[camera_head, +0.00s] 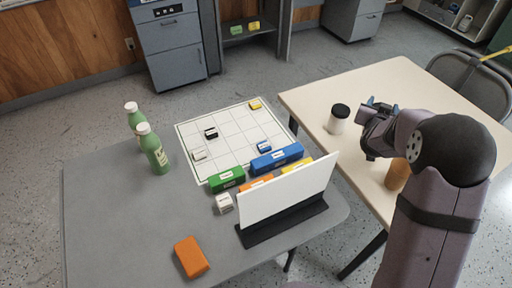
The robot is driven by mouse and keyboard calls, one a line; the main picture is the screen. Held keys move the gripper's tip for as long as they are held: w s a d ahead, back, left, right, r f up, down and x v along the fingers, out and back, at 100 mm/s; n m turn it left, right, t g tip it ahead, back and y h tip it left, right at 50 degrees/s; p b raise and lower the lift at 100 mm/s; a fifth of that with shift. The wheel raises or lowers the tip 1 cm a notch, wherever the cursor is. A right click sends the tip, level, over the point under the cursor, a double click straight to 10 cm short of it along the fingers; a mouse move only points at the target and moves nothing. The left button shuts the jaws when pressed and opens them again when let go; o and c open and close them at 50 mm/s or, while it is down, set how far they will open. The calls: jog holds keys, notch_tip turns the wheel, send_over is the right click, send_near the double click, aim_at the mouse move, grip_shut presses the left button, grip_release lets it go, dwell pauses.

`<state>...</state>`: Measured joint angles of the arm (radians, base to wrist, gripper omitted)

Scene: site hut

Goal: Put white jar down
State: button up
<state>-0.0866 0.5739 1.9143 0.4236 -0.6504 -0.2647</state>
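A white jar with a black lid (337,122) is upright at the left part of the cream table (330,82). It appears to stand on the table top, though contact under its base is hard to make out. My gripper (364,128) is just right of the jar, low over the same table. A narrow gap seems to show between them. The fingers are small and dark in this view, so I cannot tell whether they are open or shut.
An orange-brown cylinder (396,176) is partly hidden behind my arm. A grey table (110,230) at left holds a white grid board (225,120), two green bottles (153,150), coloured blocks, an orange block (191,257) and an upright white panel (288,195). The cream table's far side is clear.

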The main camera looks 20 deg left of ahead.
jog(key=w+a+r+n+y+p, duration=0.25)
jog(key=a+n+y, duration=0.2)
jog(key=a, duration=0.85)
jog(key=s+a+n+g+y+p, duration=0.25)
jog(key=s+a+n+y, duration=0.2)
jog(key=a, duration=0.65)
jog(key=s+a+n+g+y+p, duration=0.25)
jog(key=s+a+y, duration=0.2)
jog(key=a, duration=0.65)
jog(key=s+a+f+n+g+y+p, duration=0.25)
jog(key=s+a+n+g, duration=0.25)
jog(key=s+a, duration=0.5)
jog(key=shift+y, duration=0.3)
jog(key=shift+w+a+f+p, duration=0.1)
jog(key=shift+f+p, duration=0.65)
jog(key=shift+f, duration=1.7)
jog(key=shift+a+f+p, duration=0.1)
jog(key=shift+f+p, duration=0.6)
jog(key=shift+f, duration=1.7)
jog(key=shift+f, duration=0.15)
jog(key=o, duration=1.4)
